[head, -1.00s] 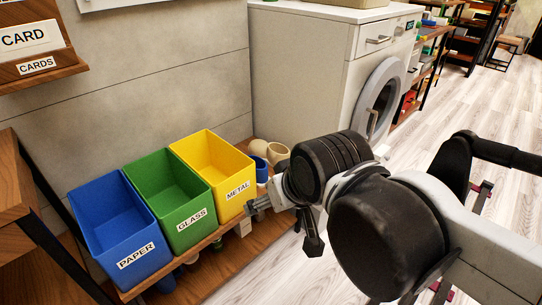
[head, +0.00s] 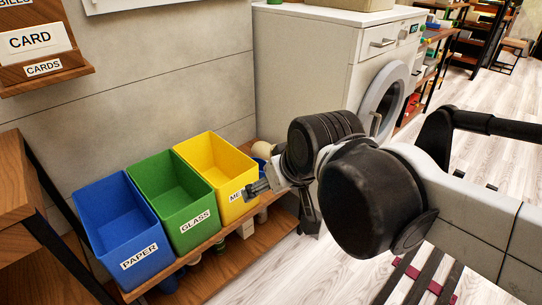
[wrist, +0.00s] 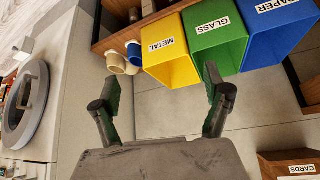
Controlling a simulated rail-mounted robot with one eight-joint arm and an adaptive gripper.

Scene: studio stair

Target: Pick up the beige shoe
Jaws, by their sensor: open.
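My gripper (head: 258,188) is open and empty, in front of the yellow METAL bin in the head view. In the wrist view its two fingers (wrist: 162,82) stand wide apart, with the yellow bin beyond them. I cannot make out a beige shoe for certain. A pale item (head: 246,228) sits on the low shelf under the bins, too small and partly hidden to identify. Cream and blue mug-like things (wrist: 115,62) stand beside the yellow bin; my arm hides most of them in the head view.
Blue PAPER (head: 120,222), green GLASS (head: 172,195) and yellow METAL (head: 212,160) bins stand in a row on a wooden shelf unit. A white washing machine (head: 310,60) stands behind my arm. A wooden card holder (head: 45,68) is on the wall.

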